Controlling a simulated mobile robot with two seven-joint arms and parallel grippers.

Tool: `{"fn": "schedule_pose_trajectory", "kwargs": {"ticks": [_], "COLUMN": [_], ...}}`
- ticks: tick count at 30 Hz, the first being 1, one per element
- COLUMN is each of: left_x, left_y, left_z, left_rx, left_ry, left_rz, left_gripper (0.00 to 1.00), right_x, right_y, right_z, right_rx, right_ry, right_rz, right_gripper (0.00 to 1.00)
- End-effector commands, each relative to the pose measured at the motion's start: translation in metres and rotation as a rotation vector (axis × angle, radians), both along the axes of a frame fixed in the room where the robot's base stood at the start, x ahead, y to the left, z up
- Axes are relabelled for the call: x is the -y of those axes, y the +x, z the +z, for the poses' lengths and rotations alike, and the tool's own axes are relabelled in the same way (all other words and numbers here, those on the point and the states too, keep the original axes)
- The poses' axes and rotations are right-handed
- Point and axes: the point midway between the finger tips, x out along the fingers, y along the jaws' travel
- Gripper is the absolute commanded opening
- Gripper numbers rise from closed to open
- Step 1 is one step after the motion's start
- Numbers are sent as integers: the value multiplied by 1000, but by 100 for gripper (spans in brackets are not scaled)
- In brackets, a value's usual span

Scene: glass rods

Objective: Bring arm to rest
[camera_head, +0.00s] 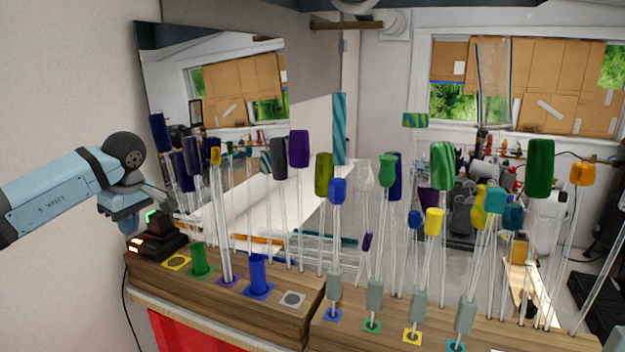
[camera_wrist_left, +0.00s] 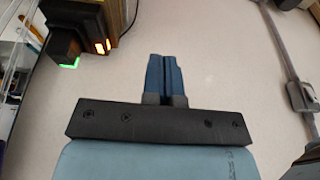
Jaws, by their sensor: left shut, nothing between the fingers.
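My left arm (camera_head: 60,190) comes in from the left in the head view. Its gripper (camera_head: 127,222) hangs at the left end of the wooden rack, beside a small black device with a green light (camera_head: 158,222). In the left wrist view the gripper fingers (camera_wrist_left: 167,75) are together with nothing between them, in front of a pale wall. The black device also shows at the upper left of the left wrist view (camera_wrist_left: 66,48), apart from the fingers. My right gripper is not in view.
Wooden racks (camera_head: 190,298) hold several upright glass rods with coloured tops, such as a green one (camera_head: 539,168) and a purple one (camera_head: 298,148). A mirror (camera_head: 215,80) stands behind. A pale wall (camera_head: 70,80) is at the left, with free room around the arm.

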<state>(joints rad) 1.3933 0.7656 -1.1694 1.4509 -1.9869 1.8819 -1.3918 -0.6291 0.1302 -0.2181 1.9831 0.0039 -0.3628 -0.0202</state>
Motion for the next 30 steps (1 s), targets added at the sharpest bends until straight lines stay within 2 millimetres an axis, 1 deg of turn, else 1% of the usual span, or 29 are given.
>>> {"fn": "schedule_pose_trajectory", "kwargs": {"ticks": [1,3,5,6,8,9,11,12,14,15,18,21,23,24,25,28,30], "left_x": [0,29,50,65,89,107,135,157,190,212,262,300,316,325,329,337,335], "left_y": [0,-3,-7,-10,-16,-22,-32,-41,-58,-70,-100,-127,-140,-148,-153,-165,-171], "left_z": [0,-31,-49,-62,-81,-94,-115,-128,-147,-157,-173,-180,-181,-182,-182,-184,-189], "left_rx": [0,-16,-25,-33,-50,-65,-94,-119,-168,-208,-323,-461,-552,-617,-667,-843,-972], "left_ry": [0,-94,-174,-228,-319,-385,-499,-588,-732,-834,-1088,-1325,-1456,-1538,-1597,-1771,-1871], "left_rz": [0,-19,-26,-27,-25,-22,-4,13,58,97,231,409,534,627,701,969,1178], "left_gripper": [0,0,0,0,0,0,0,0,0,0,0,0,0,0,0,0,0], "right_x": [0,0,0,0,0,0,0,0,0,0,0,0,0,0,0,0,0], "right_y": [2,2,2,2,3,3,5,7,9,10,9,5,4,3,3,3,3], "right_z": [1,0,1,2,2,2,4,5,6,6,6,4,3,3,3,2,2], "right_rx": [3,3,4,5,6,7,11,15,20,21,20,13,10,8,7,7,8], "right_ry": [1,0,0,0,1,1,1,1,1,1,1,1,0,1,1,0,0], "right_rz": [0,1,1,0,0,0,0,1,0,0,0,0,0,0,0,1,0], "right_gripper": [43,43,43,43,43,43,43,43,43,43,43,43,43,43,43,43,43]}}
